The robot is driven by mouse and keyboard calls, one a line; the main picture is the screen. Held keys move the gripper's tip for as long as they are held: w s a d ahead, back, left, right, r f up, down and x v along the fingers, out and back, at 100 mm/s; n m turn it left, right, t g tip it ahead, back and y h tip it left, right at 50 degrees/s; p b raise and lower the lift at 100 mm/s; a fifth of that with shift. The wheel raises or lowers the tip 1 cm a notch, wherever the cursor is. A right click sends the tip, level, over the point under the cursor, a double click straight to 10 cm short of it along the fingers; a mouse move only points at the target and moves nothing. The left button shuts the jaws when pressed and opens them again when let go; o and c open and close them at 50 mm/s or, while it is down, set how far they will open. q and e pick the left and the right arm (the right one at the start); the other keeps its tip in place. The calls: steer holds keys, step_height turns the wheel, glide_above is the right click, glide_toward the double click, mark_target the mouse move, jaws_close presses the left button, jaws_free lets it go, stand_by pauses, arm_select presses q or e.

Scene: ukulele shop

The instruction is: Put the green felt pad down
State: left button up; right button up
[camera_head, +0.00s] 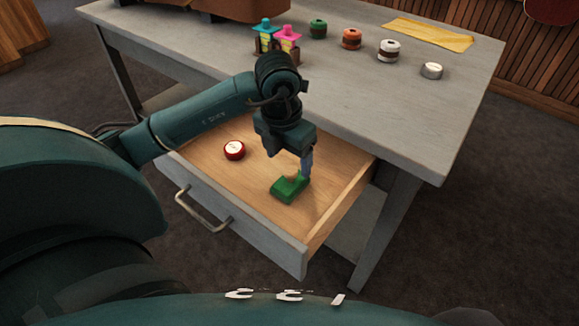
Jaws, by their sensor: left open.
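The green felt pad (287,190) lies on the wooden floor of the pulled-out drawer (238,235), near its front right part. My left gripper (302,172) points down over the drawer, just above and behind the pad. Its jaws are open, with a finger close to the pad's back right edge; whether it touches the pad I cannot tell. A small tan part shows at the pad's top, between it and the finger. My right gripper is not in view.
A round red and white tin (234,150) lies left in the drawer. On the grey table (370,95) stand a white-lidded tin (431,71), green (318,28), orange (351,39) and white (388,50) spools, pink and blue-topped items (287,40), and a yellow cloth (428,34).

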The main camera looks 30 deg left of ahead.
mark_target(286, 176)
arm_select(q)
steer(key=r, duration=0.4)
steer(key=shift+s+r, duration=0.2)
steer(key=shift+s, duration=0.05)
steer(key=shift+s+r+p, duration=0.1)
steer(key=shift+r+p, duration=0.2)
steer(key=shift+r, duration=0.05)
